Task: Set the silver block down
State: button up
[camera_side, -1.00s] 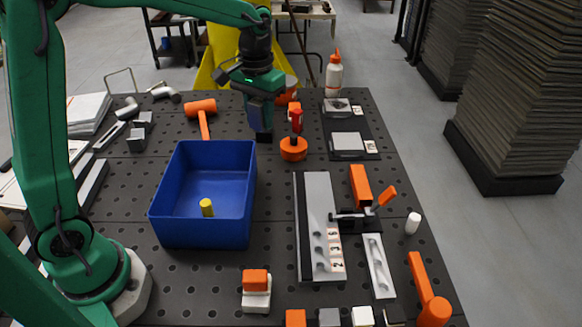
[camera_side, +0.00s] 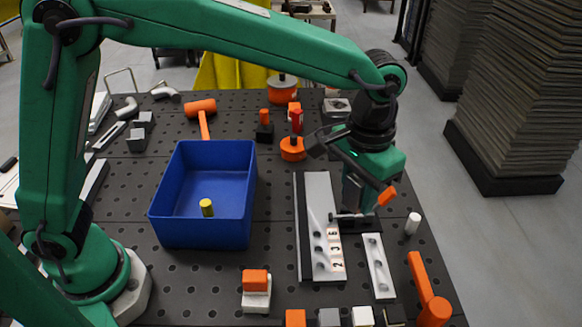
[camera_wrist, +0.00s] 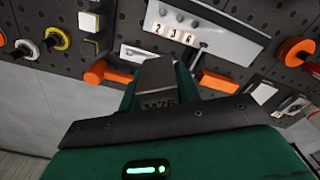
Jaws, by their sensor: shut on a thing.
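My gripper (camera_side: 357,207) is low over the right part of the board, beside the long silver plate (camera_side: 318,190) with number tiles. In the wrist view my gripper (camera_wrist: 160,95) is shut on a grey silver block (camera_wrist: 156,72), whose upper end shows between the jaws. In the side view the held block is mostly hidden by the gripper, and I cannot tell whether it touches anything below. A toggle clamp with an orange handle (camera_side: 387,195) is right beside the jaws.
A narrow white plate (camera_side: 378,265) lies in front, with a white cylinder (camera_side: 413,223) and an orange hammer (camera_side: 428,290) at right. A blue bin (camera_side: 205,235) stands left, holding a yellow cylinder (camera_side: 207,208). An orange knob (camera_side: 292,149) is behind.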

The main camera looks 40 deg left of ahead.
jog(key=s+d+m, duration=0.2)
jog(key=s+d, duration=0.4)
jog(key=d, duration=0.3)
jog(key=f, duration=0.5)
jog(key=shift+s+d+f, duration=0.15)
jog(key=shift+s+d, duration=0.1)
jog(key=shift+s, duration=0.1)
jog(key=shift+w, duration=0.1)
jog(key=w+a+f, duration=0.1)
jog(key=w+f, duration=0.1)
jog(key=w, duration=0.1)
jog(key=w+a+f, duration=0.1)
jog(key=w+f, duration=0.1)
jog(key=w, duration=0.2)
jog(key=w+a+f, duration=0.2)
jog(key=w+f, duration=0.1)
jog(key=shift+w, duration=0.4)
jog(key=shift+f, duration=2)
jog(key=shift+f, duration=0.4)
